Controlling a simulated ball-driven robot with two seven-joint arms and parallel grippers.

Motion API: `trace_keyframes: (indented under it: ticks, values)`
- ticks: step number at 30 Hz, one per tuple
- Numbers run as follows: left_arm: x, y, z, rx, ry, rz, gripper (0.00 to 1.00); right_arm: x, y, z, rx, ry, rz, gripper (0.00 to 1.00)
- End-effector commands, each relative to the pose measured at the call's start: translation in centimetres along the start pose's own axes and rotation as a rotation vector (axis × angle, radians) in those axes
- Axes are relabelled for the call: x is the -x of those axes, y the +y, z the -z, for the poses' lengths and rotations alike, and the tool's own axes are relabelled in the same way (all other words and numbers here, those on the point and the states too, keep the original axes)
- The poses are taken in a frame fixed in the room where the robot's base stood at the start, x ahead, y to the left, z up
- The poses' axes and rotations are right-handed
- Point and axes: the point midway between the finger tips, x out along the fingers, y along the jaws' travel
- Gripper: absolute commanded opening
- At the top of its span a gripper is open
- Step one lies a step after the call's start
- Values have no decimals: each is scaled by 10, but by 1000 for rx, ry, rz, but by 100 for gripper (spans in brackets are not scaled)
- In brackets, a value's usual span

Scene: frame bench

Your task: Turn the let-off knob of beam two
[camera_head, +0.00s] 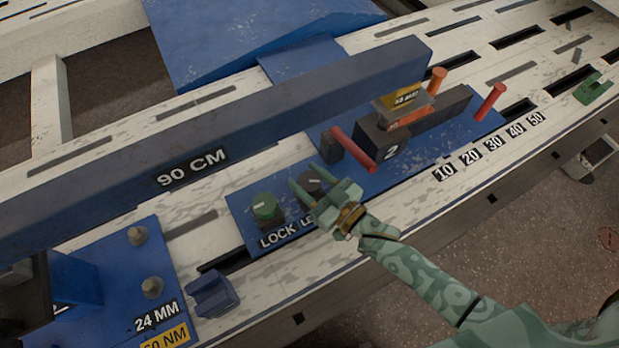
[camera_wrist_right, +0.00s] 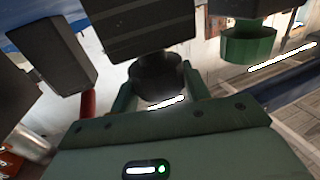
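The dark let-off knob (camera_head: 312,184) stands on the blue plate of beam two, right of a green knob (camera_head: 266,208) labelled LOCK. Its own label is mostly hidden behind my right gripper (camera_head: 302,173), whose two green fingers reach either side of it. In the right wrist view the dark knob (camera_wrist_right: 158,76) sits between the fingertips (camera_wrist_right: 158,88), close to both. I cannot tell whether the fingers press on it. The green knob (camera_wrist_right: 249,45) shows there at upper right, apart from the fingers. A block marked 2 (camera_head: 391,153) stands behind. My left gripper is not seen.
A long dark beam marked 90 CM (camera_head: 110,193) runs behind the knobs. A red rod (camera_head: 354,150) sticks out just right of my right gripper. A blue clip (camera_head: 213,295) sits at the bench's front edge. A blue plate with two pegs (camera_head: 120,275) lies at left.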

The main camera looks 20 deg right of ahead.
Motion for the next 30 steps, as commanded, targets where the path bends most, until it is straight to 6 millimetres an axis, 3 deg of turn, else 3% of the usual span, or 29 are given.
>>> trace_keyframes:
  ticks: [5, 16, 27, 28, 30]
  values:
    - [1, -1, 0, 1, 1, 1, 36, 0, 0, 1, 4, 2, 22, 24]
    - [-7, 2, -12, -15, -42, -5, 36, -1, 0, -1, 6, 1, 366, 24]
    - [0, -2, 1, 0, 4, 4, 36, 0, 0, 0, -1, -1, 406, 24]
    - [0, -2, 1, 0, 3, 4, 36, 0, 0, 0, -1, -1, 406, 52]
    - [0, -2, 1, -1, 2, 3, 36, 0, 0, 0, -1, -1, 405, 68]
